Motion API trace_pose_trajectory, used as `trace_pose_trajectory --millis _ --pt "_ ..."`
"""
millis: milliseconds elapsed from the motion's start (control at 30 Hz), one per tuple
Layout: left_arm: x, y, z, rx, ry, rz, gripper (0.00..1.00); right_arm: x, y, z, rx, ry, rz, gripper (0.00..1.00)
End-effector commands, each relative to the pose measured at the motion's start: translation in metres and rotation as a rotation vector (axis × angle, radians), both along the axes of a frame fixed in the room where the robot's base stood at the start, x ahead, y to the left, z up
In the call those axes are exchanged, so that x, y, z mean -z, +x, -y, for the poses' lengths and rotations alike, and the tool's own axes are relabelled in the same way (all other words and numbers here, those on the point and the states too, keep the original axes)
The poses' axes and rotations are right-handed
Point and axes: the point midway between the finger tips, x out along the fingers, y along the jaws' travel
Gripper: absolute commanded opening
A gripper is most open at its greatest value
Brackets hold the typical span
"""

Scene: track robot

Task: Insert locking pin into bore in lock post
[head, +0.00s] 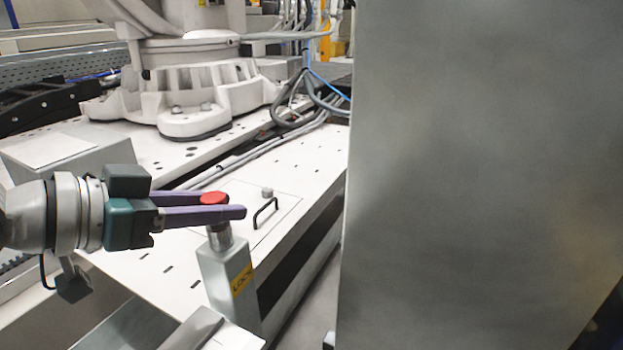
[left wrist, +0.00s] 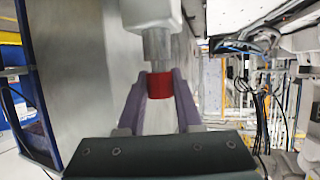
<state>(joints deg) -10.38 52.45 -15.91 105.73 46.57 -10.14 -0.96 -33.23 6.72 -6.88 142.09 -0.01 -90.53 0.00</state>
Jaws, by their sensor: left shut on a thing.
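The locking pin's red head (head: 214,198) is between the purple fingers of my left gripper (head: 228,204), which is shut on it. In the left wrist view, the red head (left wrist: 160,88) sits between the fingertips (left wrist: 161,76). The lock post (head: 227,278) is a light grey square upright with a yellow label, directly below the pin. A grey metal cylinder (head: 220,238) shows between the red head and the post top. It also shows in the left wrist view (left wrist: 157,46). The bore is hidden, and how deep the pin sits cannot be told. My right gripper is not in view.
A large grey panel (head: 480,170) fills the right side of the head view. A white platform (head: 180,255) with a black handle (head: 265,212) lies behind the post. A white robot base (head: 190,90) and cables (head: 300,105) stand farther back.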

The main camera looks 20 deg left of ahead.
Motion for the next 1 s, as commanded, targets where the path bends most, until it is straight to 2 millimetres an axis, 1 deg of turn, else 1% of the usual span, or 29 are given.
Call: trace_pose_trajectory --millis 433,467,500,767,1000 --pt "0.013 0.0 0.0 0.0 0.001 -0.002 0.0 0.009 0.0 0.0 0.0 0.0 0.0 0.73" --pt "0.013 0.0 0.0 0.0 0.001 -0.002 0.35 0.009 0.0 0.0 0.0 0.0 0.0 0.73" --pt "0.012 0.0 0.0 0.0 0.001 -0.002 0.4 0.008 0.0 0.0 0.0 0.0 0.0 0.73" --pt "0.011 0.0 0.0 0.0 0.0 -0.001 0.69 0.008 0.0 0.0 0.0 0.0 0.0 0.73" --pt "0.011 0.0 0.0 0.0 0.001 -0.002 0.69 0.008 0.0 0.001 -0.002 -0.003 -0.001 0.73"
